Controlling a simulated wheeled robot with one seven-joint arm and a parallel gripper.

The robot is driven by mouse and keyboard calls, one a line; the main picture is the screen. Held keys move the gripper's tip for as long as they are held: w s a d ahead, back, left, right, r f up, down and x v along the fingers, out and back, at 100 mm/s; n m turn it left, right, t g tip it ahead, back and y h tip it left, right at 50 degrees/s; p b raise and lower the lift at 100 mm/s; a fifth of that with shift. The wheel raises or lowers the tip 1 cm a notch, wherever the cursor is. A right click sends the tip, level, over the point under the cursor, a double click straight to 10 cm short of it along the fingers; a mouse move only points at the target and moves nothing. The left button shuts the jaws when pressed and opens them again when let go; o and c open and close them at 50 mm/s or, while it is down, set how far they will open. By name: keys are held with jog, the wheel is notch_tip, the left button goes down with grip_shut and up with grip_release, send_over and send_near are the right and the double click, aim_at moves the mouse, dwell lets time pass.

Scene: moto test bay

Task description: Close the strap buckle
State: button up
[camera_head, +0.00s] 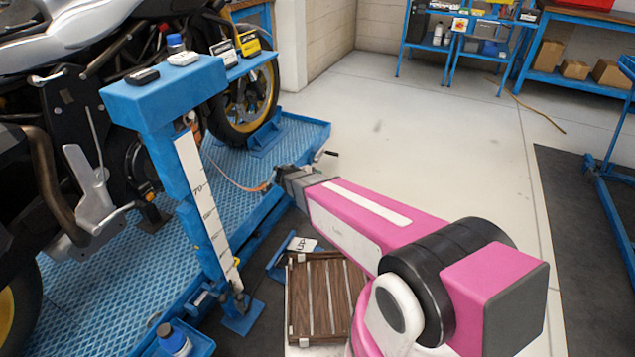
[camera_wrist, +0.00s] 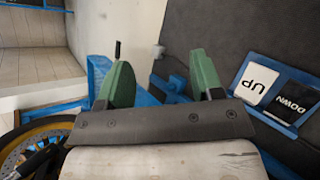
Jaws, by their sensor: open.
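A thin reddish strap (camera_head: 232,178) runs over the blue platform toward my gripper, with a small orange piece (camera_head: 263,187) near its end. I cannot make out a buckle's shape or whether it is open or closed; my gripper may hide part of it. My gripper (camera_head: 279,177) is just right of the orange piece, over the platform's edge. In the wrist view its two green fingers stand wide apart, with nothing held between them (camera_wrist: 160,62). A small dark upright lever (camera_wrist: 117,50) shows behind the left finger; a dark handle (camera_head: 330,154) shows beyond my gripper in the head view.
A motorcycle (camera_head: 62,95) stands on the blue lift platform (camera_head: 180,245). A blue post with a scale (camera_head: 205,205) and small boxes rises in front. A slatted wooden box (camera_head: 325,300) and an UP/DOWN panel (camera_wrist: 272,95) are close by. Open floor (camera_head: 430,130) lies beyond.

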jog(key=c, duration=0.4)
jog(key=shift+w+a+f+m+y, duration=0.15)
jog(key=shift+w+a+m+y, duration=0.2)
jog(key=shift+w+a, duration=0.8)
grip_shut()
jog(key=w+a+r+m+g+y, duration=0.2)
jog(key=w+a+r+m+y, duration=0.15)
jog(key=w+a, duration=0.6)
jog(key=w+a+r+m+g+y, duration=0.15)
jog(key=w+a+y, duration=0.25)
jog(key=w+a, duration=0.55)
jog(key=shift+m+t, duration=0.25)
jog(key=shift+m, duration=0.1)
jog(key=shift+s+f+x, duration=0.1)
jog(key=shift+s+x, duration=0.3)
jog(key=shift+x, duration=1.5)
jog(key=shift+s+f+x, duration=0.1)
jog(key=shift+s+x, duration=0.25)
jog(key=shift+x, duration=1.5)
jog(key=shift+s+f+x, duration=0.15)
jog(key=shift+s+x, duration=0.25)
jog(key=shift+x, duration=1.5)
